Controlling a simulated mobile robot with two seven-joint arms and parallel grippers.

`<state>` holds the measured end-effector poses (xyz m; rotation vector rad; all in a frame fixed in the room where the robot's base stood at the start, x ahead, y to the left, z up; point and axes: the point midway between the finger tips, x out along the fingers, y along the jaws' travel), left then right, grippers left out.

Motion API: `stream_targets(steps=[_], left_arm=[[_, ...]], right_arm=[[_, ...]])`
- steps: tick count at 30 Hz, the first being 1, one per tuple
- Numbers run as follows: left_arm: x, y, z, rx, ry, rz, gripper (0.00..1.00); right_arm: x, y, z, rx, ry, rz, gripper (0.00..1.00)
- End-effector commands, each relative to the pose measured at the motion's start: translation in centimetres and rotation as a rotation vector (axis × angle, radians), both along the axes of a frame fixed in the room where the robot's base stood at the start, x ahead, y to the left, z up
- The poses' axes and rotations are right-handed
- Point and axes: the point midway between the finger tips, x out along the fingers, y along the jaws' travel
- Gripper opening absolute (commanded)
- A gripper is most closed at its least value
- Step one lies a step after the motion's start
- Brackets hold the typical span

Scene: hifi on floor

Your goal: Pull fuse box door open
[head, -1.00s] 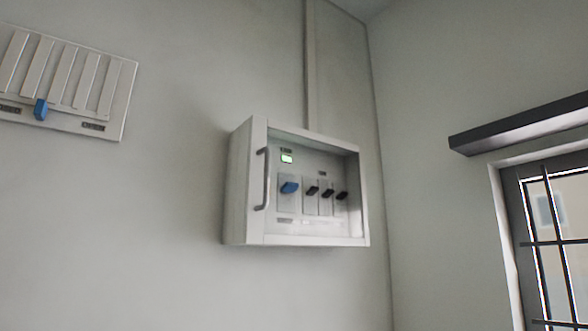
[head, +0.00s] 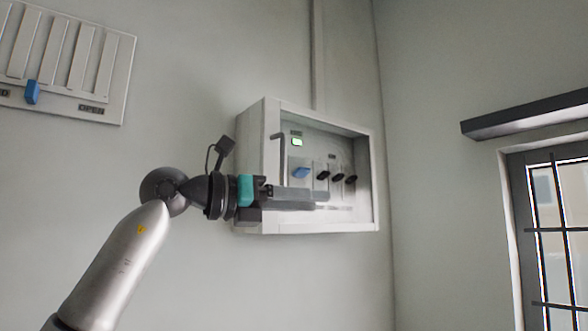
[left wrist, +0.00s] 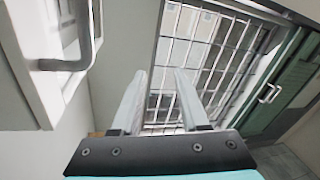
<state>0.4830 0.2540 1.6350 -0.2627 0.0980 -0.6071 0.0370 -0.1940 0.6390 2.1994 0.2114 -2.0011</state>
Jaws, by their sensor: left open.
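The white fuse box (head: 250,140) hangs on the wall near the corner. Its door (head: 320,227) looks closed, with switches showing inside its frame. The grey bar handle (head: 284,155) stands on the door's left side, its lower part hidden behind my gripper. In the left wrist view the handle (left wrist: 92,45) is at the upper left, outside and left of the fingers. My left gripper (head: 326,197) is in front of the box's lower part, fingers pointing right. In the left wrist view the left gripper (left wrist: 161,72) is open with nothing between its fingers. My right gripper is not in view.
A wall panel (head: 110,70) with slats and a blue tab is at the upper left. A barred window (head: 550,230) is on the right wall, with a dark ledge (head: 525,115) above it. A green door (left wrist: 285,85) shows in the left wrist view.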

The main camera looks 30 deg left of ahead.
Motion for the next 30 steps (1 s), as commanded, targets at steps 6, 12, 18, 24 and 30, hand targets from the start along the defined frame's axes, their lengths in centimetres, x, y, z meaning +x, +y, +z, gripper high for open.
stream_targets(steps=[6, 12, 18, 24, 30], left_arm=[[-6.1, 6.1, 6.2, 0.194, -0.096, 0.284, 0.44], [-8.5, 8.7, 7.9, 0.238, -0.116, 0.405, 0.44], [-6.7, 8.4, 8.0, 0.241, -0.114, 0.413, 0.44], [-2.6, 7.6, 8.1, 0.240, -0.114, 0.410, 0.44], [1.6, 6.7, 8.1, 0.241, -0.114, 0.410, 0.44]], right_arm=[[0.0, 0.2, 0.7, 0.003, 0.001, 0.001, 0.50], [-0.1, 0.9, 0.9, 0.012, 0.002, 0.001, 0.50], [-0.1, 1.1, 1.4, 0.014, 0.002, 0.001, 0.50], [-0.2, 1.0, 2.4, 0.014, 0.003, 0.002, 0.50], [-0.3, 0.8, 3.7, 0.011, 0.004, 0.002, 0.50]])
